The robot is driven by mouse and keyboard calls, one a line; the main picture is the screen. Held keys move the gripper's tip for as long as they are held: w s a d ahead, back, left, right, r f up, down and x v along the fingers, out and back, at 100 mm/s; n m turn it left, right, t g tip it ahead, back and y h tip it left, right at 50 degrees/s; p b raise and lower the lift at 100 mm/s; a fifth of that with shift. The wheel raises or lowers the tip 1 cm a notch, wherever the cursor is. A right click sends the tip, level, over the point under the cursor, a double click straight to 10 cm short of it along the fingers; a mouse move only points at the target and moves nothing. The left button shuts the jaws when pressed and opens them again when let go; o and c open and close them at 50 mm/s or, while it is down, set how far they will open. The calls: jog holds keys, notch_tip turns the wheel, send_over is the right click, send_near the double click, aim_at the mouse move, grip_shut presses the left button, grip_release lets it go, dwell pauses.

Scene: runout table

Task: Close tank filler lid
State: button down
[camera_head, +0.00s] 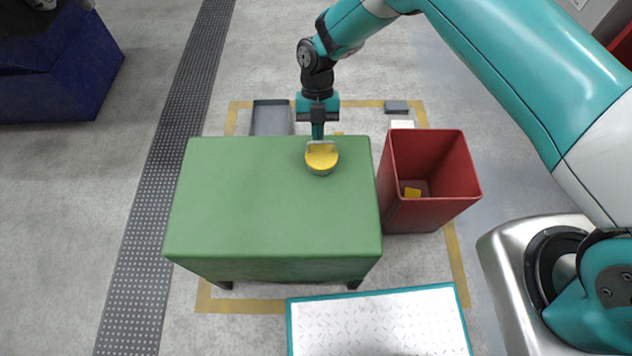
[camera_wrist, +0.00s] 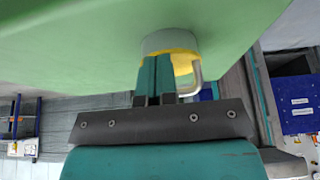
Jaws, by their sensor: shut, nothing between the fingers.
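The tank is a green box (camera_head: 260,205) with a flat top. A round yellow lid (camera_head: 322,159) sits over a short grey filler neck (camera_head: 321,172) near the tank's far right corner. The lid looks flat or nearly flat on the neck; I cannot tell whether a small gap remains. A pale bar-like handle (camera_head: 321,145) is at its far side. My gripper (camera_head: 318,135) is shut and empty, just behind the lid. In the wrist view, my gripper's teal fingers (camera_wrist: 154,70) are together beside the yellow lid (camera_wrist: 182,61) and pale handle (camera_wrist: 196,80), partly covering the lid and grey neck (camera_wrist: 169,42).
A red open bin (camera_head: 430,215) with a small yellow item inside stands close to the tank's right side. A white-topped platform with a teal rim (camera_head: 380,320) is in front. A grey tray (camera_head: 271,118) lies behind the tank.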

jog(key=shift+w+f, duration=0.15)
jog(key=shift+f, duration=0.15)
dwell(0.5)
jog(key=w+d+r+m+p, duration=0.1)
jog(key=w+r+m, duration=0.15)
jog(key=r, duration=0.75)
jog(key=w+r+m+p, duration=0.1)
jog(key=w+r+m, duration=0.15)
jog(key=r, duration=0.75)
jog(key=s+d+r+m+t+y, duration=0.25)
jog(key=s+r+m, duration=0.45)
jog(key=r, duration=0.4)
jog(key=s+d+r+m+t+y, duration=0.1)
jog(key=s+d+r+m, duration=0.25)
jog(key=s+m, duration=0.6)
jog(key=s+d+r+m+t, duration=0.1)
jog(key=s+d+r+m, duration=0.25)
jog(key=s+m, duration=0.65)
notch_tip(320, 180, up, 16)
jog(key=s+n+p, duration=0.2)
jog(key=n+p, duration=0.1)
jog(key=p, duration=1.3)
jog(key=shift+s+r+p, duration=0.15)
jog(key=shift+r+p, duration=0.05)
jog(key=shift+p, duration=0.15)
